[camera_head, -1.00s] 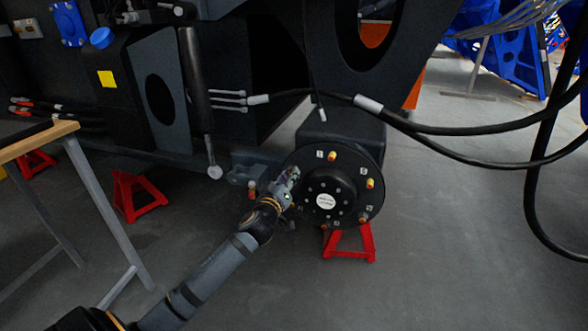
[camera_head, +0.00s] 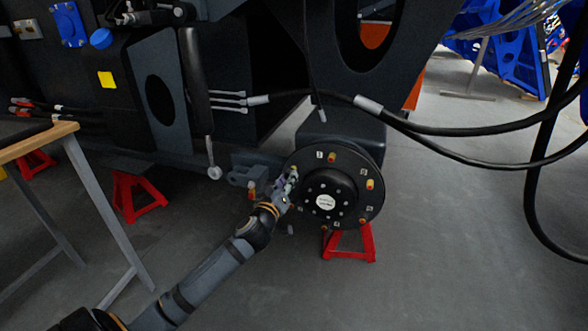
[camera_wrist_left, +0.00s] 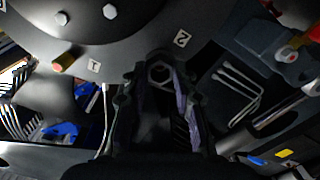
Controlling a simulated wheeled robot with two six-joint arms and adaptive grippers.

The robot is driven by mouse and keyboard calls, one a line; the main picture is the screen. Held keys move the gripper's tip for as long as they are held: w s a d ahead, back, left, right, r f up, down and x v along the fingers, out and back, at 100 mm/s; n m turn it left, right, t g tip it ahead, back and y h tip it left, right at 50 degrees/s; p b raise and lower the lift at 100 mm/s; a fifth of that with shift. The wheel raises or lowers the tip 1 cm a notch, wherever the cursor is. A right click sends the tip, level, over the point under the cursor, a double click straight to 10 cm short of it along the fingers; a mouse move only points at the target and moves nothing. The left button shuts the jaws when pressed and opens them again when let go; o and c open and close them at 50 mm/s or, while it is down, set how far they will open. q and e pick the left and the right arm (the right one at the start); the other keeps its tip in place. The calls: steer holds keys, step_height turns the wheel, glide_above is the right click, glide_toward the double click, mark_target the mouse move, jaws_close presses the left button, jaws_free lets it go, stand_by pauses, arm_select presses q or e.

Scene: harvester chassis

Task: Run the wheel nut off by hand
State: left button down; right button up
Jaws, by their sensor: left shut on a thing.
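The wheel hub (camera_head: 345,205) is a dark round disc with a grey centre cap (camera_head: 326,201) and numbered studs around its rim. My left gripper (camera_head: 291,180) is at the hub's left edge. In the left wrist view, a grey hexagonal wheel nut (camera_wrist_left: 159,73) sits between the fingers of my left gripper (camera_wrist_left: 160,88), close to the label 2 on the hub face (camera_wrist_left: 125,42). The gripper is shut on this nut. Whether the nut is still on its stud's thread cannot be told. My right gripper is not in view.
Other studs with yellow-red ends (camera_head: 332,158) stand out around the hub. A red stand (camera_head: 350,243) is under the hub. Black hoses (camera_head: 450,130) hang at the right. A wooden-topped bench (camera_head: 45,140) stands at the left. The floor in front is clear.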

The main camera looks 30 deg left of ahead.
arm_select(q)
steer(key=shift+s+d, duration=0.2)
steer(key=shift+s, duration=0.45)
steer(key=shift+s, duration=0.1)
steer(key=p+v, duration=0.1)
steer(key=v, duration=0.3)
steer(key=shift+s+p, duration=0.35)
steer(key=shift+s, duration=0.05)
